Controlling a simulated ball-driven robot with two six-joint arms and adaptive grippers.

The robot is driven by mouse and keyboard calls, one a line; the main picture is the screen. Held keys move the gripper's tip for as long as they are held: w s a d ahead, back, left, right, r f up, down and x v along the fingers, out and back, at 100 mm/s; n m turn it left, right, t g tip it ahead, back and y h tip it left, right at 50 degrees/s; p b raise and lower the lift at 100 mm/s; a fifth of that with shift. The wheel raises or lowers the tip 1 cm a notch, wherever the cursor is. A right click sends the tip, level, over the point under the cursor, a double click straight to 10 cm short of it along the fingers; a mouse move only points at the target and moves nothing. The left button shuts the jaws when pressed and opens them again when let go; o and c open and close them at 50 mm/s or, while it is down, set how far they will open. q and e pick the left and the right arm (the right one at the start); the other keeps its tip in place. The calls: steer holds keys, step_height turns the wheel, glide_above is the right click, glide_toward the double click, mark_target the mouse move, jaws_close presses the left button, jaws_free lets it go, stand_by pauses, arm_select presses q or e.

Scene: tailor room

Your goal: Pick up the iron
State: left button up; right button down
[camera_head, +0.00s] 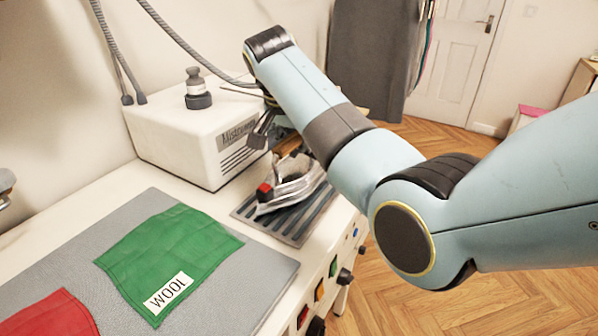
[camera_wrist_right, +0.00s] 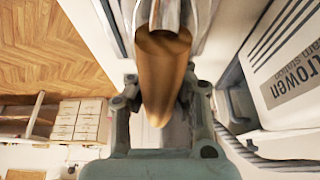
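The iron (camera_head: 293,184) sits on a dark ribbed rest (camera_head: 300,221) on the white table, with a silvery body and a red part at its near end. My right gripper (camera_head: 262,132) is at the far end of the iron, partly hidden behind my right arm. In the right wrist view the iron's brown wooden handle (camera_wrist_right: 164,75) lies between the two fingers of my right gripper (camera_wrist_right: 163,100). The fingers stand apart on either side of the handle and look open. I cannot make out my left gripper.
A white box-shaped steam station (camera_head: 185,140) with hoses stands just left of the gripper. A green cloth labelled WOOL (camera_head: 165,250) and a red cloth (camera_head: 52,315) lie on a grey mat (camera_head: 235,290).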

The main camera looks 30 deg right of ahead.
steer(key=shift+r, duration=0.1)
steer(key=shift+r+b, duration=0.2)
steer(key=shift+b, duration=0.25)
step_height(320, 180, up, 4)
steer(key=shift+f, duration=0.1)
steer(key=s+d+r+p, duration=0.1)
steer(key=s+d+r, duration=0.4)
steer(key=d, duration=0.5)
steer(key=shift+s+d+r, duration=0.15)
steer(key=shift+d+r, duration=0.05)
steer(key=shift+r, duration=0.85)
